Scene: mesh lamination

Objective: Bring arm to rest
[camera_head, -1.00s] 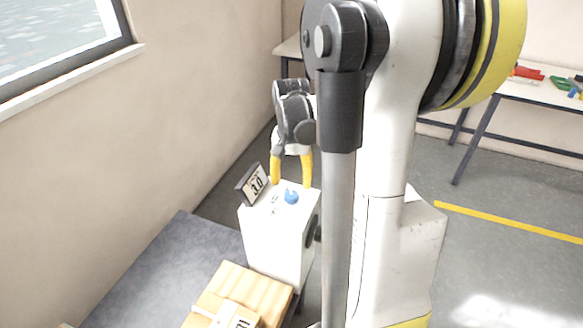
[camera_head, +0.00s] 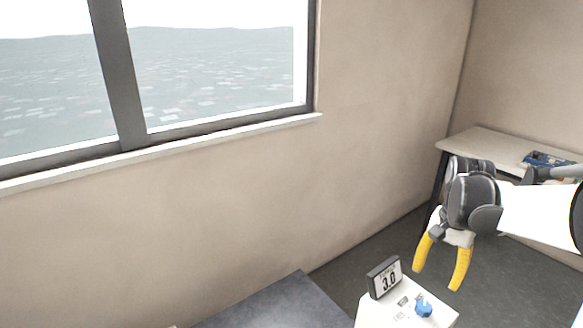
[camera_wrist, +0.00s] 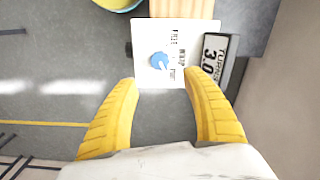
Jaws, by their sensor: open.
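My gripper (camera_head: 438,275) has two yellow fingers, spread apart and empty. In the head view it hangs at the right, above and beside a white box (camera_head: 372,315) with a blue knob (camera_head: 424,307) on its top. A small dark-framed display (camera_head: 384,278) reading 3.0 stands on the box's edge. In the wrist view the open fingers (camera_wrist: 165,85) point toward the box top (camera_wrist: 205,30), and the blue knob (camera_wrist: 159,62) shows just beyond and between the fingertips. They look apart from it.
A grey surface (camera_head: 265,305) lies at the bottom of the head view. A beige wall (camera_head: 370,100) with a window runs behind. A light table (camera_head: 483,140) holding a blue item (camera_head: 545,160) stands at the right. Grey floor shows between.

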